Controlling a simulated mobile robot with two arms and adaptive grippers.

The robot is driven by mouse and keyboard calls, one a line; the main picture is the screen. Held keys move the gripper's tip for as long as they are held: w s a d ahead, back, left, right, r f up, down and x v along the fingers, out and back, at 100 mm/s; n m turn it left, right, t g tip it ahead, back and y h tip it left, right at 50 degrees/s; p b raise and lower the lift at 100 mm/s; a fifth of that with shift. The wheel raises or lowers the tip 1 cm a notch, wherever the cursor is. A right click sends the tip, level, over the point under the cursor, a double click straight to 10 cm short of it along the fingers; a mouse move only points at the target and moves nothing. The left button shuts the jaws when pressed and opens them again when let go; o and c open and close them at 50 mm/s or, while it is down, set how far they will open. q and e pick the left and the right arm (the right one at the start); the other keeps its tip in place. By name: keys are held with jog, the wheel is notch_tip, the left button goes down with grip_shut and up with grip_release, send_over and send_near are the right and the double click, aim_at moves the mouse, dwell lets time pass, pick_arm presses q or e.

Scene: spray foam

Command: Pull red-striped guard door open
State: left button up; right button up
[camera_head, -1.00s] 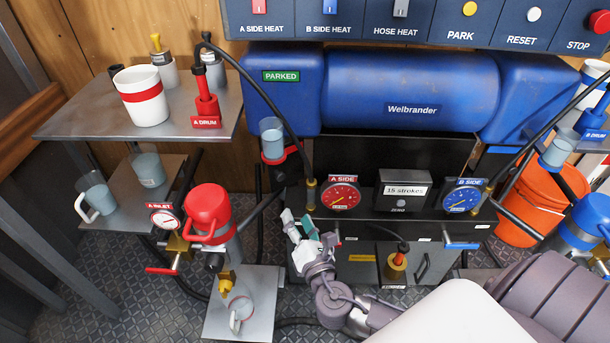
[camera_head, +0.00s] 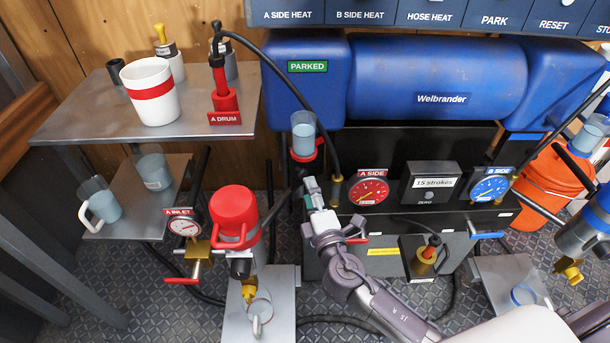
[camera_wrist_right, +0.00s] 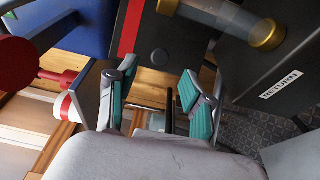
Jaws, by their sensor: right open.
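In the right wrist view, a dark panel with a red stripe (camera_wrist_right: 130,28) and a round black knob stands just beyond my right gripper (camera_wrist_right: 158,95). I take it for the guard door; I cannot tell how far open it is. The gripper's teal-padded fingers are apart, with nothing held between them. In the head view, my right gripper (camera_head: 312,192) is at the left end of the black machine (camera_head: 430,140), left of the A SIDE gauge (camera_head: 369,191). The striped panel cannot be made out there. My left gripper is not in view.
A clear cup (camera_head: 303,132) stands in a red holder just above the gripper. The red A INLET pump (camera_head: 235,210) is close on the left. A black hose (camera_head: 300,80) hangs down beside the gripper. A RETURN label (camera_wrist_right: 281,86) marks a dark face on the right.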

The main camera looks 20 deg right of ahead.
aim_at(304, 176)
jog(key=shift+w, duration=2.8)
grip_shut()
